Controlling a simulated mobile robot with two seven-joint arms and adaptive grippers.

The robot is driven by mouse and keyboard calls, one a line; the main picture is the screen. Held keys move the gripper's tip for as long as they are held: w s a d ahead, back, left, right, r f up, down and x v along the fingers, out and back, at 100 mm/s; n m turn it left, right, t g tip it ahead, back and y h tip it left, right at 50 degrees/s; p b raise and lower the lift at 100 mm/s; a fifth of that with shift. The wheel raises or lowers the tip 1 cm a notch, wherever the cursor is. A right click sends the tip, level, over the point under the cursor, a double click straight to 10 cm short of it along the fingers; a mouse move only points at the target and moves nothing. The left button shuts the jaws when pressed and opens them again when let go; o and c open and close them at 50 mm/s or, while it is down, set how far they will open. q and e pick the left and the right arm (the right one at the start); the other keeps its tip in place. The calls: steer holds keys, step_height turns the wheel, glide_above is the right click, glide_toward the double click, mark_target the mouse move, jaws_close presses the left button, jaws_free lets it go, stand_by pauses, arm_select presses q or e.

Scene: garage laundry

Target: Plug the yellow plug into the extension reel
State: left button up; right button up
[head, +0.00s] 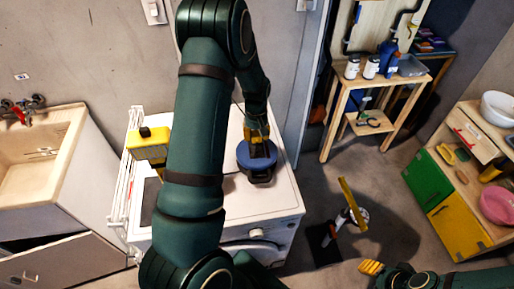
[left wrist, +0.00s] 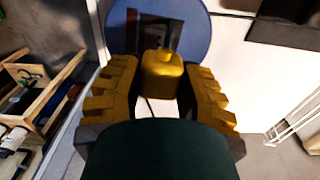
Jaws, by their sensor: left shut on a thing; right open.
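The extension reel (head: 243,157) is a round blue drum with a dark foot, on top of the white washing machine. It also shows in the left wrist view (left wrist: 194,28), with a dark panel partly behind the plug. My left gripper (head: 257,134) is directly over the reel. In the left wrist view its yellow ridged fingers (left wrist: 160,90) are shut on the yellow plug (left wrist: 162,75). I cannot tell whether the plug touches the reel or is in a socket. My right gripper (head: 371,267) is open at the lower right, away from the reel; only its yellow fingertips show clearly.
The washing machine (head: 265,205) has bare top around the reel. A yellow item with a black knob (head: 149,148) stands at its left, by a white rack (head: 123,185). A sink (head: 40,160) is at far left.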

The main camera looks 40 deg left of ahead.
mark_target(257, 150)
arm_select(q)
steer(key=shift+w+a+r, duration=0.1)
steer(key=shift+w+a, duration=0.05)
steer(key=shift+w, duration=0.2)
steer(key=shift+s, duration=0.15)
steer(key=shift+f+b, duration=0.3)
steer(key=shift+f, duration=1.2)
steer(key=shift+f+b, duration=0.9)
steer(key=shift+f, duration=0.5)
stand_by(0.4)
steer(key=shift+f+b, duration=0.55)
steer(key=shift+b, duration=0.15)
